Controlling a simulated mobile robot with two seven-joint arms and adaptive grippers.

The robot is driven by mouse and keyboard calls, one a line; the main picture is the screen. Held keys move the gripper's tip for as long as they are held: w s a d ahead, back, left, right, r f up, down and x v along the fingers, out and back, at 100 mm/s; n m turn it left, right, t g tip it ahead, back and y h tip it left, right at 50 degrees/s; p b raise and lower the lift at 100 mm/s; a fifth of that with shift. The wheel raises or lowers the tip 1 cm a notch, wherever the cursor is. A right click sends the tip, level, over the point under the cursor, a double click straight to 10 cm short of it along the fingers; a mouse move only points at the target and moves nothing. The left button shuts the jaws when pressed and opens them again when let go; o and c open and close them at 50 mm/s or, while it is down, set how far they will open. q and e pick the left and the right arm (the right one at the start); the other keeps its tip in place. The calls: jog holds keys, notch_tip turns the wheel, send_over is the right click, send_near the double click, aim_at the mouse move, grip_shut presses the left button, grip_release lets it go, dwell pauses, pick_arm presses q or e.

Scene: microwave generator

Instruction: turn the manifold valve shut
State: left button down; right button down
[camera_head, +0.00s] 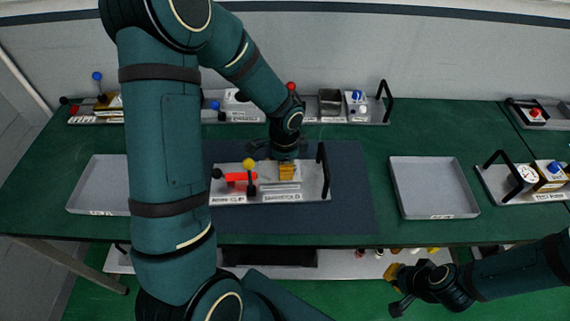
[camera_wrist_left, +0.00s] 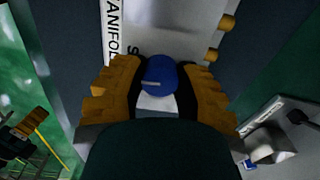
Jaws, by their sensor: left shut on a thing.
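The manifold board (camera_head: 300,194) is a light tray-like panel on a dark mat in the middle of the green table. It carries a red part (camera_head: 237,178), a yellow-topped lever (camera_head: 249,165) and a black handle at its right end. My left gripper (camera_head: 287,171) reaches down over the board's right half. In the left wrist view its orange fingers lie on both sides of a blue valve knob (camera_wrist_left: 160,76), shut on it. A light mark shows on the knob. In the head view the gripper hides the knob. My right gripper (camera_head: 398,289) hangs empty past the table's front edge.
Grey empty trays stand left (camera_head: 95,184) and right (camera_head: 433,186) of the mat. Other panels with knobs and handles line the back (camera_head: 331,113) and the right side (camera_head: 522,184). A lower shelf (camera_head: 345,264) holds small items. Green tabletop between mat and right tray is clear.

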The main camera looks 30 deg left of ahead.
pick_arm(q)
jog(key=shift+m, duration=0.3)
jog(key=c, duration=0.6)
grip_release()
jog(key=shift+r, duration=0.1)
notch_tip(320, 180, up, 12)
dwell(0.7)
